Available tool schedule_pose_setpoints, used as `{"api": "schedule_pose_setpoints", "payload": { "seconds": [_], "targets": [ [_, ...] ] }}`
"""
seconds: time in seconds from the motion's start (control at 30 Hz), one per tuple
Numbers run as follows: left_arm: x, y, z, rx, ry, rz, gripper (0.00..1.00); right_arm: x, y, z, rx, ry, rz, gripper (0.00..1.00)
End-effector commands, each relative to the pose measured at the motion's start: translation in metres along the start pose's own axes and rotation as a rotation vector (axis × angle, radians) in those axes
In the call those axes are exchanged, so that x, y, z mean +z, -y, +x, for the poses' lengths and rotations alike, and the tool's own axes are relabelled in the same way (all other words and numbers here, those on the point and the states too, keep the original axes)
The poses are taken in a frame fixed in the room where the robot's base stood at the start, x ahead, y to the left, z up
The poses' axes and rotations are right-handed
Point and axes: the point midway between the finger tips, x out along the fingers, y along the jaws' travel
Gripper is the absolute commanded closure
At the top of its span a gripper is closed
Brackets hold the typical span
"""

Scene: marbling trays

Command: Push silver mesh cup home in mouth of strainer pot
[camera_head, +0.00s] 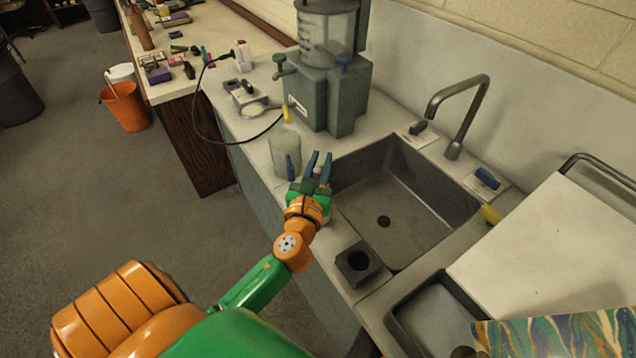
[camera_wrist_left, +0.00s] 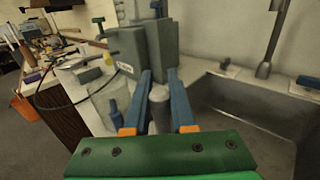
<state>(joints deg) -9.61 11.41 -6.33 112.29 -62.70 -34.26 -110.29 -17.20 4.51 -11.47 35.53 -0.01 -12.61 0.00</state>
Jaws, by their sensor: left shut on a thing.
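My left gripper (camera_head: 320,160) is over the counter edge at the sink's left front corner. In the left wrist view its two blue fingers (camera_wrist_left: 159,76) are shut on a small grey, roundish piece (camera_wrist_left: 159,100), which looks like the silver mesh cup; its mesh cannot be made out. A dark square block with a round opening (camera_head: 358,263) sits on the counter in front of the sink, well apart from the gripper. It may be the strainer pot, but I cannot tell for sure. My right gripper is not in view.
A translucent vessel (camera_head: 285,150) stands just left of the gripper, with a blue upright thing at it. The grey machine (camera_head: 328,92) stands behind. The sink (camera_head: 405,195) lies to the right, its faucet (camera_head: 462,100) rising behind. A tray (camera_head: 440,310) lies at front right.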

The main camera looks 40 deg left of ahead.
Motion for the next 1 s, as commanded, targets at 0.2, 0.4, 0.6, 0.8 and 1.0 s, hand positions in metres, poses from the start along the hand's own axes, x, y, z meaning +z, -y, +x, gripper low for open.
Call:
{"api": "schedule_pose_setpoints", "payload": {
  "seconds": [0.2, 0.4, 0.6, 0.8, 1.0],
  "targets": [
    [-0.007, 0.0, 0.0, 0.0, 0.0, 0.0, 1.0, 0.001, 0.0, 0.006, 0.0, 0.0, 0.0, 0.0],
    [-0.012, 0.0, 0.0, 0.0, 0.0, -0.001, 1.0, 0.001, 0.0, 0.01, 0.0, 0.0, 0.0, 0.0],
    [-0.017, 0.0, 0.0, -0.001, 0.0, -0.001, 1.0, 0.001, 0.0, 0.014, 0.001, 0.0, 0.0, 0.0],
    [-0.022, 0.0, 0.0, -0.001, 0.0, 0.0, 1.0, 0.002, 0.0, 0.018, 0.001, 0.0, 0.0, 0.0],
    [-0.022, 0.0, 0.0, 0.0, 0.0, 0.0, 1.0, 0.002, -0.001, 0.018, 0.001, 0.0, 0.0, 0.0]
  ]
}}
